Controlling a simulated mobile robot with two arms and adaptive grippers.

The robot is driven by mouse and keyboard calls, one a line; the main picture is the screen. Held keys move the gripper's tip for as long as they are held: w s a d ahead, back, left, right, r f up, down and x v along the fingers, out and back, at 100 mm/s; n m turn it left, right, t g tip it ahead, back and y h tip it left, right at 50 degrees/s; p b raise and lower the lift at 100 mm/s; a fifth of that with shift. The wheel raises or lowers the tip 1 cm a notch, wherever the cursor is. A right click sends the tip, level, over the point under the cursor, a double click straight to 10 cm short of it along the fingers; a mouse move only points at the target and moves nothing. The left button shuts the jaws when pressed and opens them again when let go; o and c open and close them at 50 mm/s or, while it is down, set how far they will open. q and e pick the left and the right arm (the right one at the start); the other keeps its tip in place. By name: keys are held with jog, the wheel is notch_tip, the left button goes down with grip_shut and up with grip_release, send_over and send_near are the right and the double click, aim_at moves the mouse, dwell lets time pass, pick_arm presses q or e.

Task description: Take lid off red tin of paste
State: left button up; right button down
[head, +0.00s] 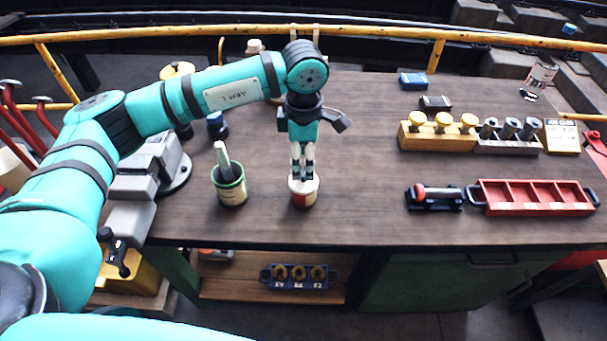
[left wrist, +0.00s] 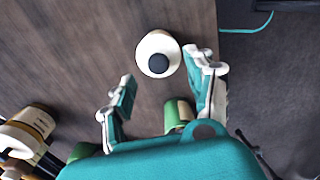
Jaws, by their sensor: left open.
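The red tin (head: 304,200) stands upright near the front edge of the wooden workbench. Its pale lid is on top; in the left wrist view the lid (left wrist: 146,46) is a white disc with a dark round knob (left wrist: 159,63). My left gripper (head: 303,176) points straight down over the tin, with its fingertips close to the lid. In the left wrist view my left gripper (left wrist: 164,72) is open, and the lid shows beyond and between the fingertips. I cannot tell whether the fingers touch it. My right gripper is not in view.
A green-rimmed pot (head: 231,190) with a handled tool stands just left of the tin. A grey vise (head: 150,165) is at the bench's left. A red divided tray (head: 530,197) and a yellow-knobbed block (head: 437,135) lie to the right. The bench between is clear.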

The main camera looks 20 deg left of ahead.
aim_at(303, 172)
pick_arm(q)
jog(key=shift+f+p, duration=0.35)
notch_tip(303, 172, down, 4)
jog(key=shift+w+r+p, duration=0.1)
jog(key=shift+r+p, duration=0.05)
jog(key=shift+p, duration=0.8)
jog(key=shift+f, duration=0.45)
jog(key=c, duration=0.7)
grip_shut()
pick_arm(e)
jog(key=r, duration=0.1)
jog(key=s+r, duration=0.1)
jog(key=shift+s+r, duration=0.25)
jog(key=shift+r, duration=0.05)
